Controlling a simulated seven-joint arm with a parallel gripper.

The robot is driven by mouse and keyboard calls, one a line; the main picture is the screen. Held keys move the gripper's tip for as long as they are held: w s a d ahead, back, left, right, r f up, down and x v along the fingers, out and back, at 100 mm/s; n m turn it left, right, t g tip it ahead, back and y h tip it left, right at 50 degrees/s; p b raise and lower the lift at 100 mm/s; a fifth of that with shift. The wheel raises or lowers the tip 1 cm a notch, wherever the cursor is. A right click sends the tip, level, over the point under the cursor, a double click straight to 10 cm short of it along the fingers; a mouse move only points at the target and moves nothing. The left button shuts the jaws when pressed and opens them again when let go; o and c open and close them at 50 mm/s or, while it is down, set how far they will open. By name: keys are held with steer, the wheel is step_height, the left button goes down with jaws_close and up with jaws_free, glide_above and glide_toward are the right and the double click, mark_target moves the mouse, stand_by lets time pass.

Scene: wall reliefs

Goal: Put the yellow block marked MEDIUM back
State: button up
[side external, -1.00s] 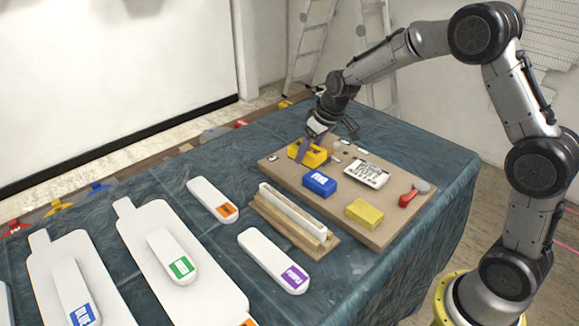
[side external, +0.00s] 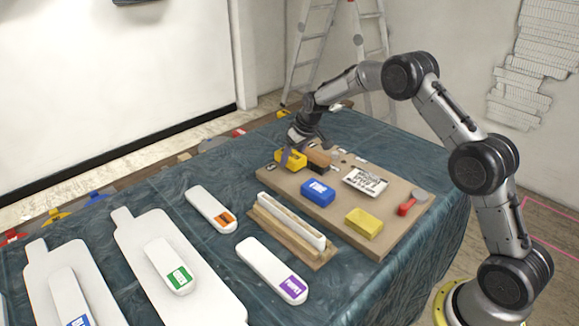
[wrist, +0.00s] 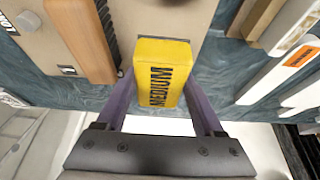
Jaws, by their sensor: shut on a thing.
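The yellow block marked MEDIUM (wrist: 165,60) is between the two purple fingers of my gripper (wrist: 158,80) in the wrist view, its lettering facing the camera. My gripper (side external: 287,156) is shut on it. In the side external view the yellow block (side external: 292,160) is at the far left corner of the tan board (side external: 382,240), beside a brown wooden piece (side external: 320,159). I cannot tell whether the block touches the board. A dark patch shows at the block's far end in the wrist view.
A blue block (side external: 318,193), another yellow block (side external: 364,223), a white lettered piece (side external: 365,181) and a red-handled tool (side external: 408,206) lie on the board. A wooden holder with a white bar (side external: 290,222) stands in front of it. White labelled paddles lie to the left.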

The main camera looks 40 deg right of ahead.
mark_target(289, 175)
steer(key=shift+w+d+f, duration=0.1)
steer(key=shift+w+f, duration=0.65)
steer(key=shift+f, duration=1.6)
steer(key=shift+f, duration=0.15)
steer(key=o, duration=1.3)
steer(key=v, duration=1.2)
steer(key=shift+r, duration=0.3)
